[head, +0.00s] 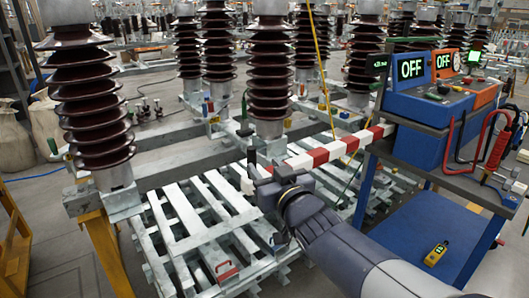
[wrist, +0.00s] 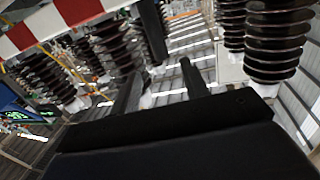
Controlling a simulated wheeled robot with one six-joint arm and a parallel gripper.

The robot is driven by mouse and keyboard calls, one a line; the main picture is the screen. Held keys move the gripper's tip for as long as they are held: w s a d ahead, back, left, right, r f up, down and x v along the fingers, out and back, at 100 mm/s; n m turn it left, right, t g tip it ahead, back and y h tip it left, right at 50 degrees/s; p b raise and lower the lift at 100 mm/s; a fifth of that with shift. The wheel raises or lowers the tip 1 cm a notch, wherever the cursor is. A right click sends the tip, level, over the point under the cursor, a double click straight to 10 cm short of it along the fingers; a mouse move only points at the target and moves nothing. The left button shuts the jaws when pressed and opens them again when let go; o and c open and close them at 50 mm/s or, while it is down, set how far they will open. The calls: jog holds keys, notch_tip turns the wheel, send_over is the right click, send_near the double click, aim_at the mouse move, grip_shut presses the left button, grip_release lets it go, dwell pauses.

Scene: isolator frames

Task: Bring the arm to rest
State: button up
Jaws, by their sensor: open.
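My arm reaches in from the lower right of the head view, its dark grey forearm bent toward the middle. My gripper (head: 264,163) is at its end, above the pale slatted pallets and beside the red-and-white striped bar (head: 335,151). In the wrist view my gripper's two black fingers (wrist: 161,74) stand apart with nothing between them. The striped bar also crosses the upper left of the wrist view (wrist: 75,10). Whether the gripper touches the bar cannot be told.
Brown ribbed insulators (head: 88,100) stand on grey beams left and behind. Floor shows at the far left.

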aim_at(254, 153)
jog(key=b+x, duration=0.1)
jog(key=x, duration=0.9)
jog(key=shift+w+a, duration=0.1)
jog(key=shift+w, duration=0.2)
